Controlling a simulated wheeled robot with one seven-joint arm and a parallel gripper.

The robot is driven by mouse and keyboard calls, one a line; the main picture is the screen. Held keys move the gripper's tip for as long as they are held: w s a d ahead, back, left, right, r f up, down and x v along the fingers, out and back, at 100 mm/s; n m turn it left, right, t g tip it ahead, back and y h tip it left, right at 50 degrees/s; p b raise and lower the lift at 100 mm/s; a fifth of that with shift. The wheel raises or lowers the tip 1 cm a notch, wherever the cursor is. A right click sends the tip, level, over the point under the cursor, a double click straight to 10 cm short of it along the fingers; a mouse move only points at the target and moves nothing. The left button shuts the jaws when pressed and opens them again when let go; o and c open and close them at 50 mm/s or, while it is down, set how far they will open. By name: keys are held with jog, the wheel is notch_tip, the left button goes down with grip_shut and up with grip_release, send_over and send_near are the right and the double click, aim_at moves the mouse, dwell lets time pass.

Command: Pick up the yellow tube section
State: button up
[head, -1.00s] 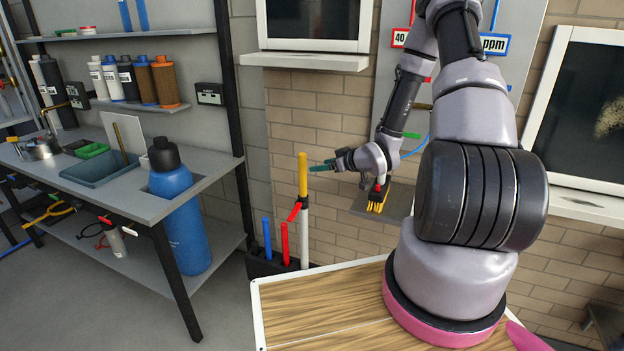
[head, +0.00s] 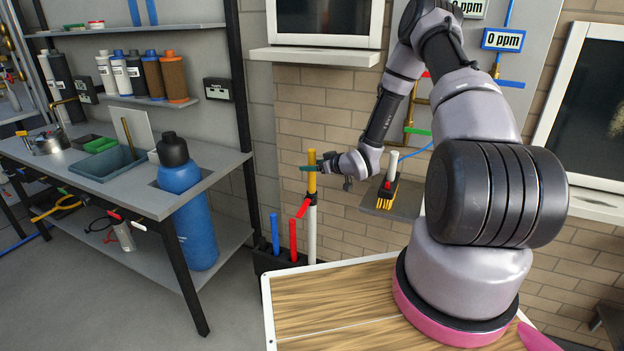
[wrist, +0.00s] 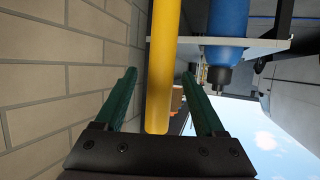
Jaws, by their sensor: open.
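The yellow tube section (head: 312,182) stands upright on top of a white tube (head: 311,232) in the head view. In the wrist view the yellow tube (wrist: 161,70) runs between the two green fingers. My gripper (head: 308,168) is open, with its fingers around the upper part of the yellow tube. In the wrist view my gripper (wrist: 163,95) shows a gap between the tube and each finger. A red lever or clamp (head: 305,205) sits at the joint below the yellow section.
A black holder (head: 272,262) at the base also carries a blue tube (head: 275,232) and a red tube (head: 293,240). The brick wall (head: 345,125) is close behind. A workbench (head: 150,200) with a blue bottle (head: 181,195) stands left.

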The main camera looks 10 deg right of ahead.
jog(key=shift+w+a+f, duration=0.1)
jog(key=shift+w+a, duration=0.05)
jog(key=shift+w, duration=0.05)
grip_shut()
dwell(1.3)
